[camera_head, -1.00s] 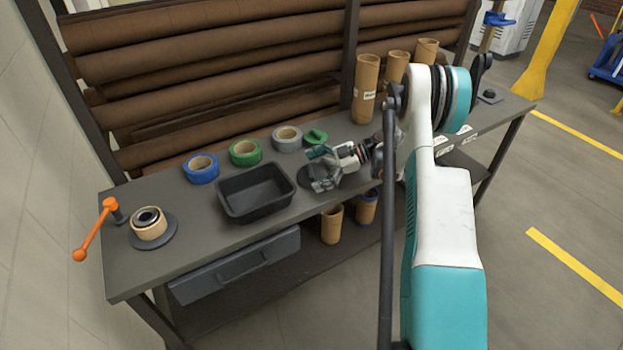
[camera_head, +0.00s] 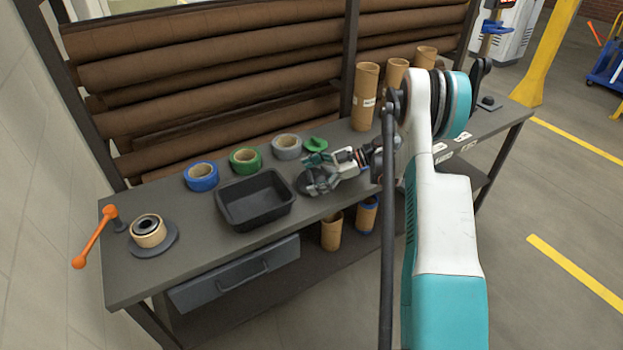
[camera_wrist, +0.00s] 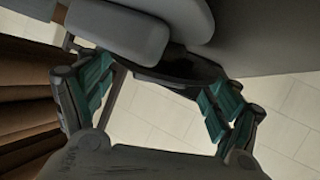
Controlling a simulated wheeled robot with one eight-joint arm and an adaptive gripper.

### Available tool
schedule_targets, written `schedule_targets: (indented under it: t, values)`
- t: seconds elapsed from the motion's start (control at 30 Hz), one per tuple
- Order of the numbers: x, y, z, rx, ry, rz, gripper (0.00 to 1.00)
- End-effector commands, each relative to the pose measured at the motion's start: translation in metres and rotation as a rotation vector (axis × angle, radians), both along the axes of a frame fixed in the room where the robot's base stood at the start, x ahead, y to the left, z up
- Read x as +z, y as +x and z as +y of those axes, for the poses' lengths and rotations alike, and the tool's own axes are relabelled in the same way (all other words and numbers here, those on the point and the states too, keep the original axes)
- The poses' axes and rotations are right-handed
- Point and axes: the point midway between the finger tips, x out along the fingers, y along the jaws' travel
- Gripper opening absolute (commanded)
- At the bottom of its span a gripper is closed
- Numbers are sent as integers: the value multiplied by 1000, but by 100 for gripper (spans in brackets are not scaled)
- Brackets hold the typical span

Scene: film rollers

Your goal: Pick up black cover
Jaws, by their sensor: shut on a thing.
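The black cover (camera_head: 313,186) is a dark round disc to the right of the black bin, at the front of the bench in the head view. My gripper (camera_head: 326,172) reaches in from the right and is shut on it, with the fingers partly hiding it. In the wrist view, a dark edge of the black cover (camera_wrist: 195,70) lies between the green-padded fingers of my gripper (camera_wrist: 155,82). I cannot tell clearly whether the cover is clear of the bench top.
The black bin (camera_head: 227,214) stands close to the left of the cover. A green cover (camera_head: 316,145) and grey (camera_head: 287,147), green (camera_head: 245,160) and blue (camera_head: 201,177) tape rolls lie behind. Cardboard tubes (camera_head: 366,97) stand farther right. A roll (camera_head: 149,231) sits near an orange handle (camera_head: 95,237).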

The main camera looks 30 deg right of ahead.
Motion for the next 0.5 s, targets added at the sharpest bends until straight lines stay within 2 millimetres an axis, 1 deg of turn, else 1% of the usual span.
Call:
schedule_targets:
  t: [0.17, 0.27, 0.4, 0.5]
  values:
    - [33, 0, 0, 0, 0, 0, 56]
    - [59, 0, 0, 0, 0, 0, 56]
    - [99, 0, 0, 0, 0, 0, 56]
    - [126, 0, 0, 0, 0, 0, 56]
